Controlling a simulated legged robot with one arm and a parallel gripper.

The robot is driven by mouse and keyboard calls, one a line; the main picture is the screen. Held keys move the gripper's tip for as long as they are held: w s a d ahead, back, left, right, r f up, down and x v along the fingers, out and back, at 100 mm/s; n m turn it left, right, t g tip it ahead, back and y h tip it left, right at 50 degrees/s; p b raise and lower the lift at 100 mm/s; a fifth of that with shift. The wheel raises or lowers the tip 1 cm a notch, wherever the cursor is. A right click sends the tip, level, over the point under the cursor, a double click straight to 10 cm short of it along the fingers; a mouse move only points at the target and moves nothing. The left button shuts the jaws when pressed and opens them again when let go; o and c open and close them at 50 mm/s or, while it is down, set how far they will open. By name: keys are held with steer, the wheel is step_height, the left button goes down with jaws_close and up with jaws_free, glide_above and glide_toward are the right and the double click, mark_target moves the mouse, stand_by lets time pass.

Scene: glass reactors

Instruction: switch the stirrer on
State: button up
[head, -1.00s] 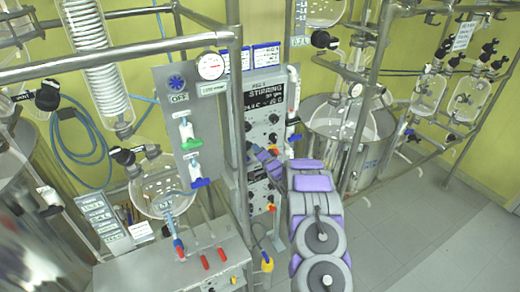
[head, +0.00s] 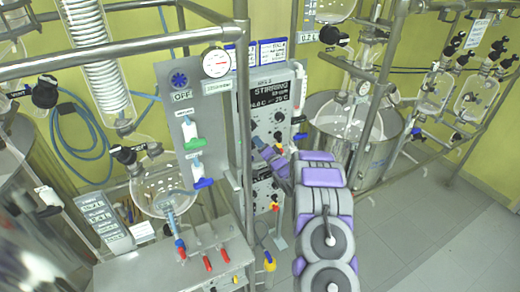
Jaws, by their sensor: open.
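The stirrer control panel (head: 272,97) is a dark box marked "STIRRING", upright behind the metal frame in the middle of the head view. It has a small display and round knobs, one of them a dark knob (head: 279,118) below the lettering. My gripper (head: 262,147) is in front of the panel's lower part, at the end of my purple and grey arm. The gripper is open, but its fingers are small and the gap is hard to see. It covers some lower controls. I cannot tell whether it touches the panel.
A vertical metal post (head: 242,110) stands just left of the panel. A grey plate (head: 182,125) with valves and a pressure gauge (head: 216,62) is further left. A metal bench (head: 180,262) is below. A steel vessel (head: 375,135) stands right. The floor at right is clear.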

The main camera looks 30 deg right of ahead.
steer(key=s+d+f+b, duration=0.1)
steer(key=s+f, duration=0.1)
steer(key=s, duration=1.5)
steer(key=shift+d+f+g+b, duration=0.15)
steer(key=shift+f+g+b, duration=0.05)
steer(key=shift+g+b, duration=0.1)
steer(key=shift+d, duration=0.2)
steer(key=shift+w+a, duration=0.1)
steer(key=shift+a, duration=0.05)
